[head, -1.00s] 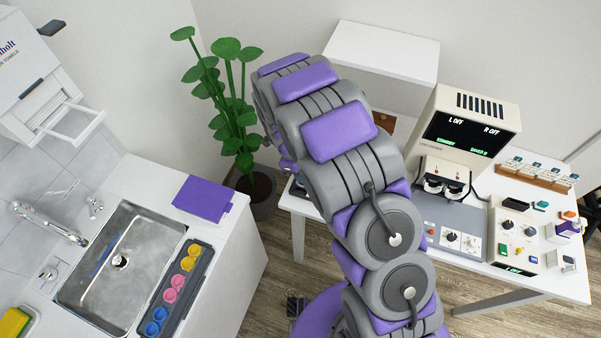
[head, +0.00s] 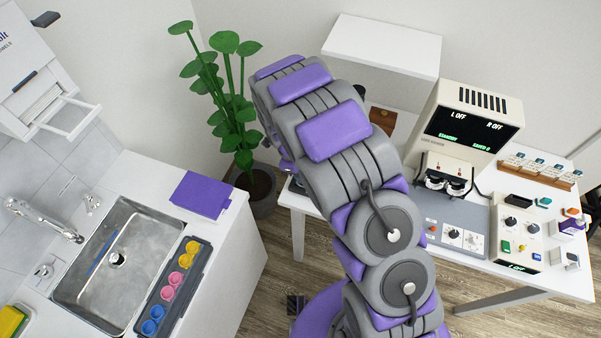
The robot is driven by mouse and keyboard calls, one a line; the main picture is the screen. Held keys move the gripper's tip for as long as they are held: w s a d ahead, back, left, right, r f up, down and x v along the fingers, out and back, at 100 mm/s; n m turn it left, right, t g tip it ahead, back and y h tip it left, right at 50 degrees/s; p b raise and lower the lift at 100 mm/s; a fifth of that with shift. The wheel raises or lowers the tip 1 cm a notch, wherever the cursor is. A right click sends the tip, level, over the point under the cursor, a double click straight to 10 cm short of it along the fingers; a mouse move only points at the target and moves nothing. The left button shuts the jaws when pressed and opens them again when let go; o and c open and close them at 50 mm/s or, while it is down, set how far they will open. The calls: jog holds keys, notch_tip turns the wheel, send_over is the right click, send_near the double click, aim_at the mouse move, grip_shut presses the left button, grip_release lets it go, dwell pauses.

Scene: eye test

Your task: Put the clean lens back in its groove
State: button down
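I cannot make out a single loose lens or an empty groove in the head view. A wooden rack (head: 541,176) at the back right of the right-hand table holds several small upright pieces with pale tops; they are too small to tell whether they are lenses. A grey tray (head: 192,281) beside the sink holds yellow, pink and blue round pieces in pairs. My purple and grey arm fills the middle and bends down behind itself. My gripper is hidden behind the arm, so neither its state nor anything in it shows.
A beige machine (head: 470,118) with a dark screen reading L OFF and R OFF stands on the white table (head: 497,296), with control boxes in front. Left are a metal sink (head: 148,246), a purple folder-like item (head: 201,195) and a towel dispenser (head: 35,75). A potted plant (head: 240,120) stands between.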

jog(key=shift+f, duration=0.25)
jog(key=c, duration=1.2)
grip_release()
jog(key=shift+o, duration=0.2)
jog(key=p+v, duration=0.2)
jog(key=v, duration=1.5)
jog(key=shift+a+r, duration=0.1)
jog(key=shift+a, duration=0.05)
